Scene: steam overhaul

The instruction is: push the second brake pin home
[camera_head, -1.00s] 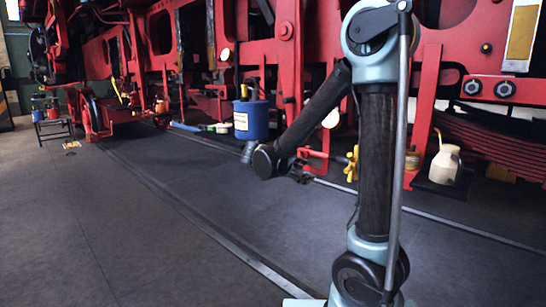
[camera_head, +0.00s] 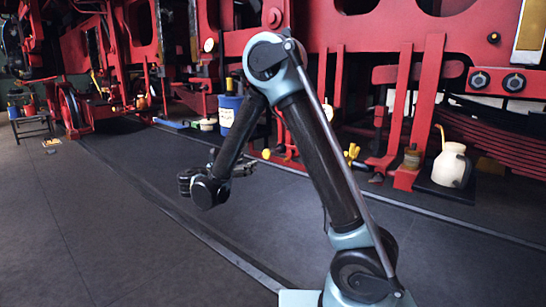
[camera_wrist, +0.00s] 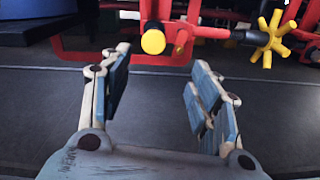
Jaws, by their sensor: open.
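In the wrist view, a yellow round-ended piece (camera_wrist: 153,42) sits on a red bracket, ahead of my gripper (camera_wrist: 161,68) and roughly between its fingers. I take it for a brake pin, but cannot tell whether it is the second one or how deep it sits. A yellow star-shaped knob (camera_wrist: 268,38) on a dark shaft is to its right. My gripper is open and empty, with its fingers apart and clear of both. In the head view, the star knob (camera_head: 352,153) is right of my forearm, and my gripper (camera_head: 246,168) is small and partly hidden by the wrist.
The red locomotive frame (camera_head: 400,110) runs along the back. A blue drum (camera_head: 229,112) stands behind my arm. The dark floor (camera_head: 110,235) at front left is clear.

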